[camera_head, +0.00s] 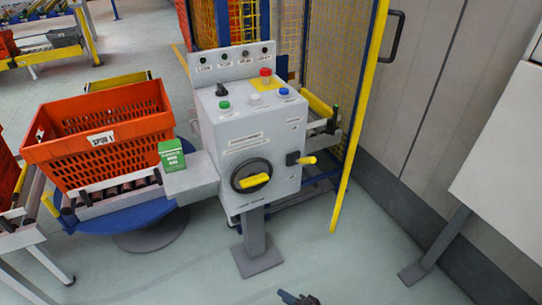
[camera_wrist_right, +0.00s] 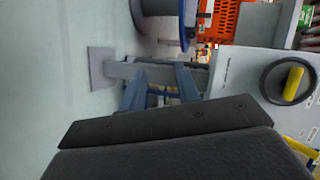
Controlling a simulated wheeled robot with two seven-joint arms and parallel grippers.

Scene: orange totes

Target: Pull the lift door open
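A yellow mesh door or panel (camera_head: 345,85) with a yellow edge post stands behind the control box in the head view. A black bar handle (camera_head: 397,36) is at the top of that post; I cannot tell whether it is fixed to the post or to the grey wall behind. My right gripper (camera_head: 298,298) shows only partly at the bottom edge, low and well apart from the handle. In the right wrist view its two blue-grey fingers (camera_wrist_right: 161,90) stand apart with nothing between them. My left gripper is not in view.
A grey control box (camera_head: 245,140) on a post stands in the middle, with buttons and a yellow rotary knob (camera_head: 254,181). An orange crate (camera_head: 105,135) sits on rollers at left. A white panel (camera_head: 505,150) on a leg is at right. The floor (camera_head: 370,265) between is clear.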

